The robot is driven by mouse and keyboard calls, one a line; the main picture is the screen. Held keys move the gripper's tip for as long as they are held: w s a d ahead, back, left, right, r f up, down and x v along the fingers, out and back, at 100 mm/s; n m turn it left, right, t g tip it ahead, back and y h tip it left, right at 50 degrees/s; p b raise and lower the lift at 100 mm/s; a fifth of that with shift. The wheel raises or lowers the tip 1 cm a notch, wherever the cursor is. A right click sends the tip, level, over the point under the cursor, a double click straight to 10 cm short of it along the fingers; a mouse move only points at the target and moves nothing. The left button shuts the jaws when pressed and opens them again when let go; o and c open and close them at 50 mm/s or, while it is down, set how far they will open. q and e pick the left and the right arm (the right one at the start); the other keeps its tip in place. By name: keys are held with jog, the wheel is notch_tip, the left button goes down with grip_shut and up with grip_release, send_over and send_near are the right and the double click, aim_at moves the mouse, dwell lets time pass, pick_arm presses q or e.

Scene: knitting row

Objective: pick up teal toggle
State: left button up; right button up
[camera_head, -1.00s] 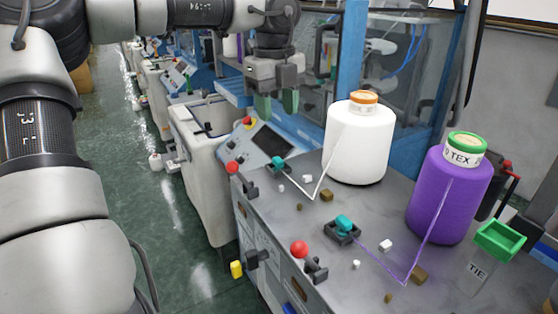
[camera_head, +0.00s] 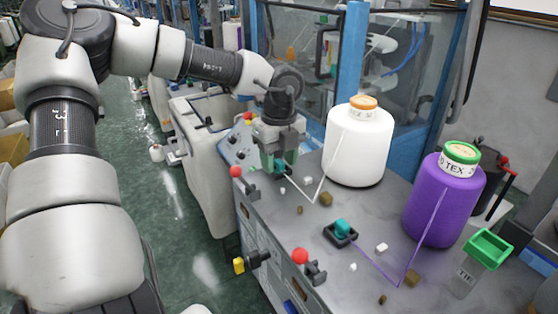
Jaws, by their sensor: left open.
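A teal toggle (camera_head: 279,166) stands in a small dark base near the far left part of the grey machine top. My left gripper (camera_head: 279,161) comes down over it with green fingers open, one to each side in the picture. The fingers partly hide this toggle, and I cannot tell whether they touch it. My right gripper is not in view.
A white yarn cone (camera_head: 356,148) stands just right of my left gripper, and a purple cone (camera_head: 442,205) further right. Red knobs (camera_head: 300,256) line the left edge. Small white and brown blocks lie about.

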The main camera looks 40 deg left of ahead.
aim_at(279, 161)
pick_arm(q)
jog(key=shift+d, duration=0.1)
jog(key=shift+c, duration=1)
jog(key=c, duration=0.6)
jog(key=shift+c, duration=0.2)
jog(key=shift+r, duration=0.3)
notch_tip(279, 161, up, 9)
jog(key=b, duration=0.3)
jog(key=shift+f, duration=0.15)
jog(key=shift+r, duration=0.4)
